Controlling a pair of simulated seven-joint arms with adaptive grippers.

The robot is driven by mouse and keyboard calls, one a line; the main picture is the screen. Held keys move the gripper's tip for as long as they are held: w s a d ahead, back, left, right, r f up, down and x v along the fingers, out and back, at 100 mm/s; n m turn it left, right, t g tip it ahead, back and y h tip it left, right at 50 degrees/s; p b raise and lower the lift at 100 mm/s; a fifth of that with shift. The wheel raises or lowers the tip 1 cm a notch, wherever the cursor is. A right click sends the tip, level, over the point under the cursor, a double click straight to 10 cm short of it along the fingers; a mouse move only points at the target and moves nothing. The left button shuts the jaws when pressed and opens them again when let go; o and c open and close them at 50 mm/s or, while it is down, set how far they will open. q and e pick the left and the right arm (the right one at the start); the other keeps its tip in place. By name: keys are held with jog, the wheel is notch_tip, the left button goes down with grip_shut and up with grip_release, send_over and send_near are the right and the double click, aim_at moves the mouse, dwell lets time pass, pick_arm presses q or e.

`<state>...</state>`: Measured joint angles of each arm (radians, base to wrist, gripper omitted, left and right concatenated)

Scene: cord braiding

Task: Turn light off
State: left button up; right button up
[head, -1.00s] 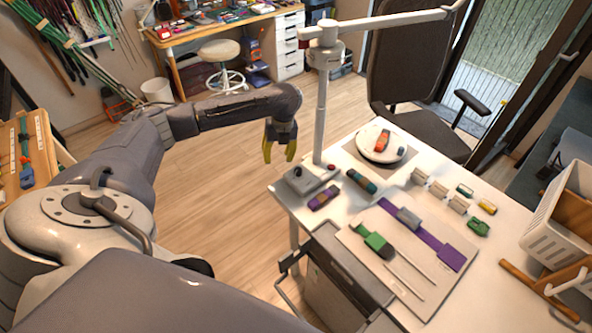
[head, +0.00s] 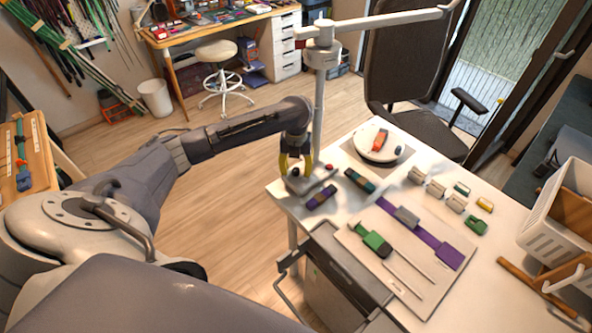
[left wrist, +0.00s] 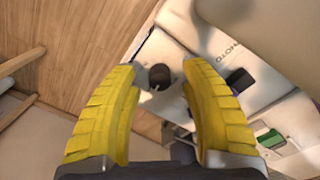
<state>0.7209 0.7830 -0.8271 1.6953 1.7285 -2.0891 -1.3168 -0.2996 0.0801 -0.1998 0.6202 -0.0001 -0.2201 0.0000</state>
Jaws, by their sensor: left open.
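The lamp (head: 320,105) has a pale upright post and a long arm, standing at the left corner of the white table. A grey box (head: 318,188) at its foot carries a dark round knob (head: 294,172) and a red button (head: 329,167). My left gripper (head: 296,168) is open and empty, its yellow fingers pointing down over the knob end of the box. In the left wrist view, the dark knob (left wrist: 159,76) shows between the two yellow fingertips (left wrist: 160,72), with a gap on each side. I cannot tell how deep the fingertips reach. My right gripper is out of view.
A purple-and-dark piece (head: 321,197) lies close beside the box, with a teal-and-brown piece (head: 360,180) to the right. A round white stand (head: 379,142) and a board (head: 352,237) with purple cord are farther right. The lamp post rises close to my left gripper.

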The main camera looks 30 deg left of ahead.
pick_arm(q)
jog(key=shift+f, duration=0.3)
jog(key=shift+o, duration=0.2)
grip_shut()
